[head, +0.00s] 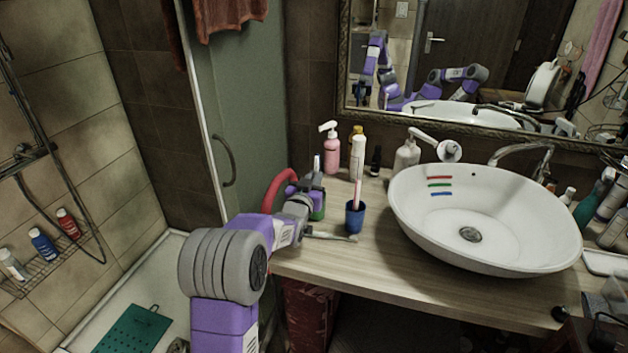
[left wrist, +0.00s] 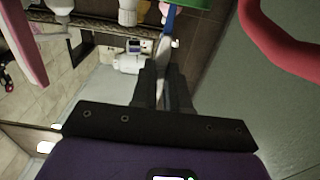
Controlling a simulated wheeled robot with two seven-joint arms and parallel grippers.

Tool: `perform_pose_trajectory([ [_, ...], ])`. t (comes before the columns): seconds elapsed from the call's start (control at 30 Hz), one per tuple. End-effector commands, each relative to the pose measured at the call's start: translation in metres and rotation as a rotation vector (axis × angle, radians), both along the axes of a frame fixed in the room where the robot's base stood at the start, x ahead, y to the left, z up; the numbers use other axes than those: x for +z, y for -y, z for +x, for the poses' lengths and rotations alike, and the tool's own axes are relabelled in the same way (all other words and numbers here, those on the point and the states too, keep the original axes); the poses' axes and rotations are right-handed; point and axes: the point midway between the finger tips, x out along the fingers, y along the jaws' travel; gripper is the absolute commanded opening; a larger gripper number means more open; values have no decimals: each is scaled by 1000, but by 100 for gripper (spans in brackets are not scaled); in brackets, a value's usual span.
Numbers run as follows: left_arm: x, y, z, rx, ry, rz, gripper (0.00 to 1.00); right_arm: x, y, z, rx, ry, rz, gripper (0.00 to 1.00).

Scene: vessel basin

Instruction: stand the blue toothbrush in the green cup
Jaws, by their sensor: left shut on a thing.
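The green cup (head: 318,213) stands at the left end of the counter, partly hidden by my left gripper (head: 313,184). A green edge of the cup also shows at the top of the left wrist view (left wrist: 193,3). My left gripper is shut on the blue toothbrush, whose pale part (left wrist: 161,50) shows at the fingertips and whose blue part (left wrist: 171,18) overlaps the cup's edge in that view. In the head view a thin upright end of the toothbrush (head: 317,161) rises above the gripper. I cannot tell whether its lower end is inside the cup. My right gripper is out of view.
A blue cup (head: 355,219) with a pink toothbrush (head: 357,192) stands just right of the green cup. A pale brush-like thing (head: 331,236) lies in front. A red curved thing (head: 278,189) is at the left. Bottles (head: 331,153) stand behind; the white basin (head: 480,251) is right.

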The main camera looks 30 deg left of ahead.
Motion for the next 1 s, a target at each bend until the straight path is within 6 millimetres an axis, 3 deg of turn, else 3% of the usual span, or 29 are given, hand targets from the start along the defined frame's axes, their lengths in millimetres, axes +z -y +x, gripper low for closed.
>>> perform_pose_trajectory([
  [0.37,-3,0,0,0,1,0,0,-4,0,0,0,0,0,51],
  [0.4,-3,0,0,0,1,0,17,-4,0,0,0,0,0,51],
  [0.6,-4,0,0,0,1,0,44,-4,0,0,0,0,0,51],
  [1.0,-3,2,-9,0,2,-1,44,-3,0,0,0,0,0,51],
])
